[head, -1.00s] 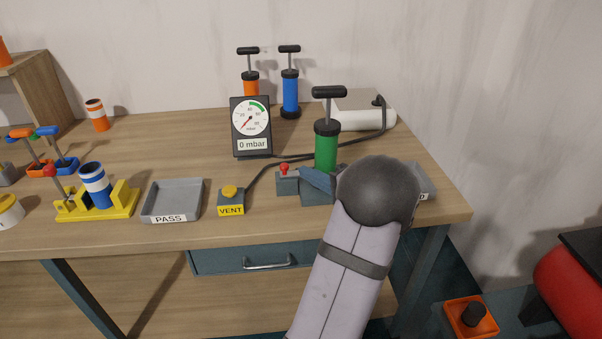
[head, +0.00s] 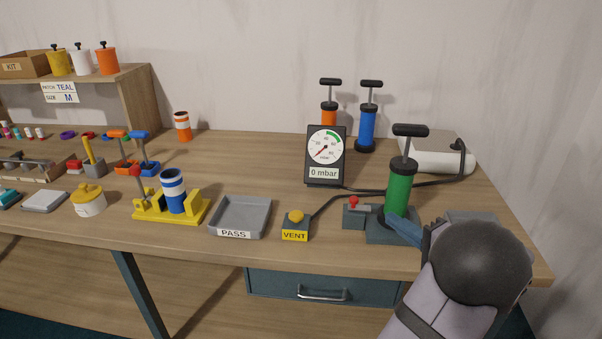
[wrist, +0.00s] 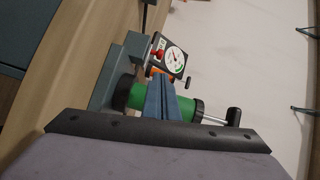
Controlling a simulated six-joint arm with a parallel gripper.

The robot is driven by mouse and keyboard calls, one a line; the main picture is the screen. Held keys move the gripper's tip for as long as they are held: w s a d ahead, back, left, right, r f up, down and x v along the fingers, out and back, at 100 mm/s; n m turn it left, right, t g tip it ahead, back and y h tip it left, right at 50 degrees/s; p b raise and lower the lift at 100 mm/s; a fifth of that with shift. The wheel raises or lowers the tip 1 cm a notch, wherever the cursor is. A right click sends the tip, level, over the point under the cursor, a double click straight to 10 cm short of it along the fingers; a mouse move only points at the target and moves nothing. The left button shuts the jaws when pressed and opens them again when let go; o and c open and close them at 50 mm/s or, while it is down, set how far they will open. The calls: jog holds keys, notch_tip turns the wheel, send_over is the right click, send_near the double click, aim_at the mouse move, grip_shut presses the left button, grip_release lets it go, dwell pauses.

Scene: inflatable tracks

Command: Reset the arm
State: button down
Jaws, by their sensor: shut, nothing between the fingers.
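My gripper (head: 393,218) is at the right end of the bench, at the lower right of the head view. Its slim blue-grey fingers are shut together and empty. They are in front of the green hand pump (head: 399,188), near its foot; whether they touch it I cannot tell. The pump stands upright on a grey block, black handle up. In the wrist view the closed fingers (wrist: 160,80) cross in front of the green pump (wrist: 122,94). My forearm hides part of a grey object at the bench's right corner.
The gauge (head: 325,157) reads 0 mbar behind the pump. To the left are the yellow VENT button (head: 295,218), the empty PASS tray (head: 240,215) and a yellow stand (head: 150,208) with a blue-white cylinder (head: 174,196).

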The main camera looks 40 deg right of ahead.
jog(key=w+a+f+n+g+y, duration=0.1)
jog(key=w+a+y, duration=0.1)
jog(key=a, duration=0.2)
jog(key=w+a+f+n+g+y, duration=0.1)
jog(key=w+a+y, duration=0.1)
jog(key=w+a, duration=0.1)
jog(key=w+a+f+n+y, duration=0.1)
jog(key=w+a+f, duration=0.1)
jog(key=a, duration=0.3)
jog(key=shift+w+g+y, duration=0.25)
jog(key=shift+g+y, duration=0.15)
jog(key=w+a+f+n+g+y, duration=0.2)
jog(key=a+f+n+g+y, duration=0.15)
jog(key=a, duration=0.75)
jog(key=s+a+f+n+g+h, duration=0.35)
jog(key=s+a+n+g, duration=0.2)
jog(key=a, duration=0.35)
jog(key=s+a+f+n+g+h, duration=0.3)
jog(key=s+a+f+n+g, duration=0.25)
jog(key=a, duration=0.45)
notch_tip(320, 180, up, 15)
jog(key=n+p, duration=0.1)
jog(key=p, duration=1.3)
jog(key=shift+d+f+t+p, duration=0.2)
jog(key=shift+d+t+p, duration=0.1)
jog(key=shift+t, duration=0.15)
